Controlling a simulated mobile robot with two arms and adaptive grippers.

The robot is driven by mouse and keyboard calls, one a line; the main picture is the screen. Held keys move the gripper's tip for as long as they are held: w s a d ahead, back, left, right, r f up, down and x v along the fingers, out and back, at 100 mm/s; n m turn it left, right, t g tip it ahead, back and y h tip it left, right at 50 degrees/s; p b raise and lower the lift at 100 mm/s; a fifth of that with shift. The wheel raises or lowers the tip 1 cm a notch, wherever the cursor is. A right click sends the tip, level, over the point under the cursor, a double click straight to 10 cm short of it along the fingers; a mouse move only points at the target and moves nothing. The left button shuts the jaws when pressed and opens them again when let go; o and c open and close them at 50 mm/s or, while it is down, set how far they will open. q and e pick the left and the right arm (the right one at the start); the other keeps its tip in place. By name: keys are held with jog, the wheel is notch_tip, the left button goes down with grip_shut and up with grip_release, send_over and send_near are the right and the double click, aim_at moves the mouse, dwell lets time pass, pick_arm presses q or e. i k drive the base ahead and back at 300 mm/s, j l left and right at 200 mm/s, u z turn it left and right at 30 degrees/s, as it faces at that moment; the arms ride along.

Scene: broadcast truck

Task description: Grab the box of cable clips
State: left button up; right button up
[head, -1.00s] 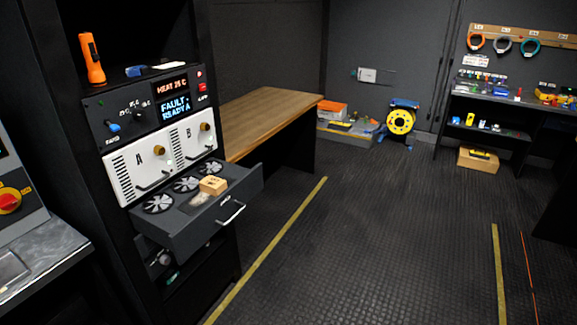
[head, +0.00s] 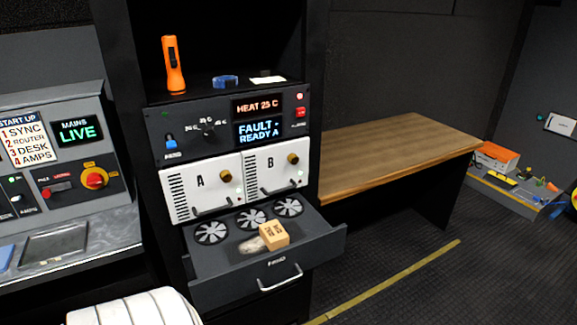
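A small tan box (head: 274,235) with dark print sits in the open drawer (head: 312,262) of the equipment rack, towards its middle. The print is too small to read, so I cannot tell if this is the box of cable clips. A pale, clear-looking packet (head: 252,244) lies beside it on the left. Neither of my grippers is in view.
The drawer juts out below two white amplifier panels (head: 202,187). An orange torch (head: 172,65) stands on the rack above. A wooden bench (head: 400,148) is to the right. A control desk (head: 75,250) is at left. Dark floor (head: 410,290) is open at lower right.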

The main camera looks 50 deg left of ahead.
aim_at(274, 236)
jog(key=i+u, duration=0.4)
jog(key=i+l+u, duration=0.2)
jog(key=u, duration=0.25)
jog(key=i+l+u, duration=0.25)
jog(key=u, duration=0.15)
